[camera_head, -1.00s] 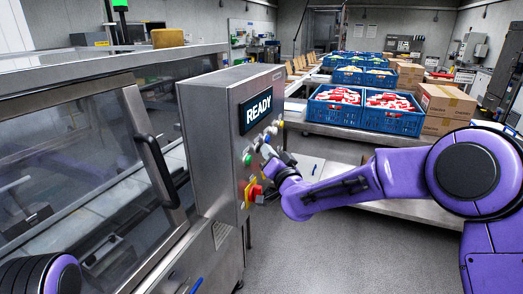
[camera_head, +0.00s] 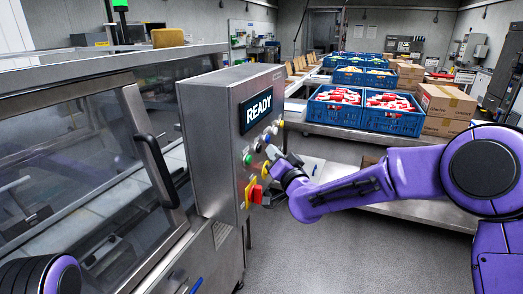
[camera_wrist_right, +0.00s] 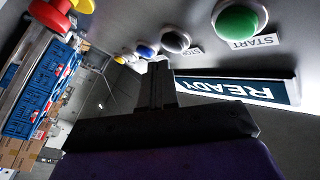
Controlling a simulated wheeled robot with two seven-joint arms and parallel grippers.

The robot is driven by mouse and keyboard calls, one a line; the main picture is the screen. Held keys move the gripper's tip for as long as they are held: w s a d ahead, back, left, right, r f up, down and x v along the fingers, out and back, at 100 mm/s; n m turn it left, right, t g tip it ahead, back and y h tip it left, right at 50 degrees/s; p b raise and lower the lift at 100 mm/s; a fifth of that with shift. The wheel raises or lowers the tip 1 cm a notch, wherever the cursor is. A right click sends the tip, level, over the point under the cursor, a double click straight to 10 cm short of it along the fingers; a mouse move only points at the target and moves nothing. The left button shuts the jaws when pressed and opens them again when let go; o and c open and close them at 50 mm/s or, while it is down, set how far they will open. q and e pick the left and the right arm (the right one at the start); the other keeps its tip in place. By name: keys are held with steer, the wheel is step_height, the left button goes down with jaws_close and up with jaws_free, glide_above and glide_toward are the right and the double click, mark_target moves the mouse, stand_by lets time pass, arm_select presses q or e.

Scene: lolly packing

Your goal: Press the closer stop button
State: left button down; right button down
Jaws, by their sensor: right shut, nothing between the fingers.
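The grey closer control panel (camera_head: 215,120) stands left of my right gripper, its screen (camera_head: 257,110) reading READY. Below the screen is a row of buttons, with the green start button (camera_head: 247,160) nearest. In the right wrist view, the start button (camera_wrist_right: 238,20) is labelled START. Beside it is a dark button with a pale ring (camera_wrist_right: 175,41); its small label looks like STOP. My right gripper (camera_head: 271,156) is shut and empty, just off the panel face. Its tips (camera_wrist_right: 157,66) sit close below the dark button in the wrist view, with no clear contact. My left gripper is out of view.
A red mushroom button (camera_wrist_right: 50,14) on a yellow base is near the gripper, low on the panel. A machine door with a black handle (camera_head: 157,170) is on the left. Blue crates (camera_head: 335,112) and cardboard boxes (camera_head: 446,107) stand on a bench behind.

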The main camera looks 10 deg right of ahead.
steer(key=s+d, duration=0.1)
steer(key=d, duration=0.1)
steer(key=s+d, duration=0.1)
steer(key=d, duration=0.1)
steer(key=shift+s, duration=0.4)
stand_by(0.4)
steer(key=s+d+f+m+g+h+b, duration=0.1)
steer(key=s+d+f+g+h, duration=0.15)
steer(key=s+f, duration=0.6)
steer(key=s+d+f+m+g+h+b, duration=0.1)
steer(key=s+f+g, duration=0.2)
steer(key=f, duration=1.1)
steer(key=s+d+f+m+g+h+b, duration=0.1)
steer(key=s+d+f+g+h, duration=0.3)
steer(key=f, duration=0.7)
steer(key=s+f+g+b, duration=0.1)
steer(key=s+f+g, duration=0.1)
steer(key=s+f, duration=0.3)
steer(key=s+d+f+n+g+b, duration=0.1)
steer(key=s+f, duration=0.5)
steer(key=s, duration=0.8)
steer(key=s+d+f+g+b, duration=0.1)
steer(key=s+f+g, duration=0.2)
steer(key=s+f, duration=0.3)
steer(key=s, duration=0.4)
